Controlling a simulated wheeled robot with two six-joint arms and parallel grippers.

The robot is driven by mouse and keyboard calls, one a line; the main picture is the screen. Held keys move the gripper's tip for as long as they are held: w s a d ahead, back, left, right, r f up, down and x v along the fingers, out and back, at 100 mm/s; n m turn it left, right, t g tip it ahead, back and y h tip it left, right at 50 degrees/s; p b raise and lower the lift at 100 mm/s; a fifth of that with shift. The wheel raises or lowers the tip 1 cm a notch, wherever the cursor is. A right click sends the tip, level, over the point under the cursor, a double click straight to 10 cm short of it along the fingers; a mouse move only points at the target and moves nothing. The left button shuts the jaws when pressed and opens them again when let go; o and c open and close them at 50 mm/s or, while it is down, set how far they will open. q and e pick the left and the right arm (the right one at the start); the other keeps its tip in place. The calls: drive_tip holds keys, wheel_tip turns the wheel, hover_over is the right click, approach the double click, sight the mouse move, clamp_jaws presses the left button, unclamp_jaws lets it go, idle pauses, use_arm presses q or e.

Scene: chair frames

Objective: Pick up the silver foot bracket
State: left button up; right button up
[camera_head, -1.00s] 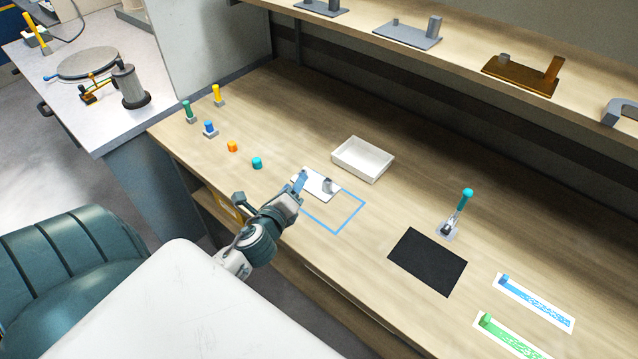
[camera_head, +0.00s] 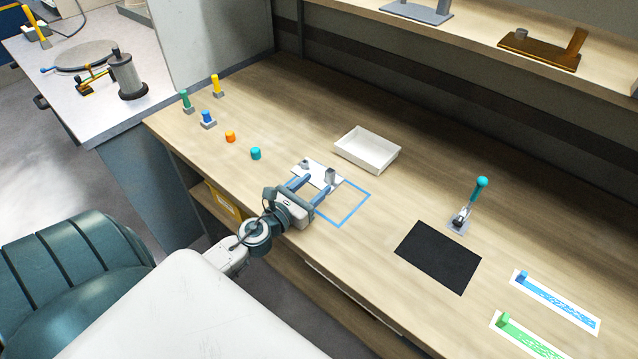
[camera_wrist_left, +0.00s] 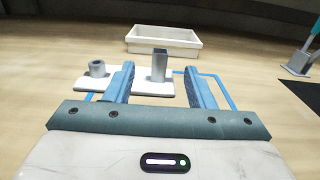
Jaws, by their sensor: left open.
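The silver foot bracket (camera_head: 318,174) lies on the table, overlapping the far left part of a blue outlined square (camera_head: 352,213). It is a pale flat plate with a short hollow cylinder at one end and a taller upright post at the other. My left gripper (camera_head: 319,184) is open at the near side of the bracket. In the left wrist view, the post (camera_wrist_left: 159,66) appears between the two blue fingers (camera_wrist_left: 159,74), with gaps on both sides. The short cylinder (camera_wrist_left: 97,69) shows left of the left finger. That finger hides part of the plate.
A white tray (camera_head: 367,160) stands just behind the bracket. A black mat (camera_head: 438,258) and a teal-knobbed lever (camera_head: 463,212) are to the right. A shelf (camera_head: 485,20) overhangs the back.

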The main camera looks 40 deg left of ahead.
sight(327, 173)
use_arm(q)
drive_tip(key=shift+w+r+p, duration=0.35)
drive_tip(key=shift+w+p, duration=0.3)
drive_tip(key=shift+p, duration=0.05)
drive_tip(key=shift+w+d+f, duration=0.1)
drive_tip(key=shift+w+f, duration=0.1)
drive_tip(key=shift+w, duration=0.45)
drive_tip(key=w+p, duration=0.1)
drive_tip(key=w, duration=0.2)
drive_tip(key=shift+w+p, duration=0.35)
drive_tip(key=shift+w, duration=0.05)
drive_tip(key=shift+w+d+f, duration=0.1)
drive_tip(key=shift+w+d, duration=0.05)
drive_tip(key=shift+w, duration=0.45)
clamp_jaws()
